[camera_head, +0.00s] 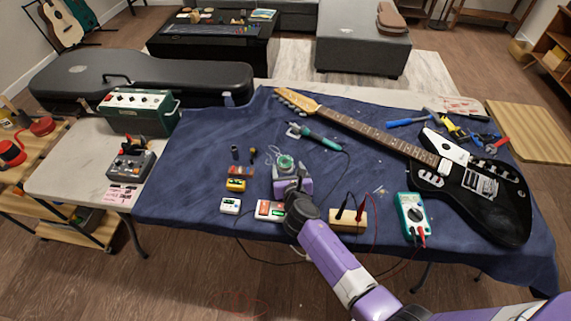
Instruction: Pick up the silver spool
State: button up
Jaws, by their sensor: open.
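A small round spool (285,160), silvery with a green tint, sits on the blue cloth (200,150) near the middle of the table. My gripper (287,173) is directly at the near side of the spool, pointing down over the cloth, and is open. The wrist and gripper body hide the fingertips and the spool's near edge. I cannot tell whether the fingers touch the spool or stand around it.
A soldering iron (320,138) lies behind the spool. Small pedals and tuners (230,205) stand left. A wooden block with probes (348,219) and a multimeter (413,216) are right. A black guitar (470,195) fills the cloth's right side.

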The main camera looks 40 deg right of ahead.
aim_at(286, 162)
jog(key=b+x, duration=0.1)
jog(key=x, duration=0.3)
jog(key=shift+w+d, duration=0.15)
jog(key=shift+w, duration=0.3)
jog(key=c, duration=1.4)
jog(key=shift+o, duration=0.2)
jog(key=shift+r, duration=0.15)
